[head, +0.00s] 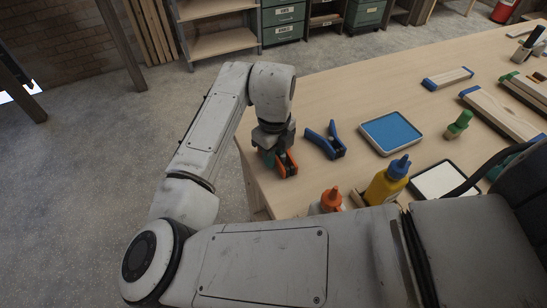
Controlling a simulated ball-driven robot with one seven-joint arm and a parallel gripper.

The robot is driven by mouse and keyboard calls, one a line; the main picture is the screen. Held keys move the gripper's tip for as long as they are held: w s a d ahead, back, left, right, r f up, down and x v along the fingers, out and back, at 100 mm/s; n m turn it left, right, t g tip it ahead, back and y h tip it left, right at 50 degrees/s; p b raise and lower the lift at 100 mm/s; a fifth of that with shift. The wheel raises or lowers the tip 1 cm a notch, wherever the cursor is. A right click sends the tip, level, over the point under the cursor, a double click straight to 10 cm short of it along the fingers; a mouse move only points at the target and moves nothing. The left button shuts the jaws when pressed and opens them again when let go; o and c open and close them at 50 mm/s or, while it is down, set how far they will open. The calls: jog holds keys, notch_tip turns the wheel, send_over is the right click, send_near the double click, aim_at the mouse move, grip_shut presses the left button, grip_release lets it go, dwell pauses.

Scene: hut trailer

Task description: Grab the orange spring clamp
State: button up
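The orange spring clamp (290,166) is near the left corner of the wooden table, in the head view. Only part of it shows. My gripper (273,152) points down right over it and hides its left side. A small teal part shows beside the clamp, under the gripper; I cannot tell what it belongs to. The fingers are largely hidden, so I cannot tell whether they are around the clamp or shut on it.
A blue spring clamp (326,142) lies close to the right of the orange one. The table's left edge is close to my gripper.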

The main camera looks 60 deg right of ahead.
jog(key=shift+f, duration=0.1)
jog(key=shift+c, duration=0.2)
grip_shut()
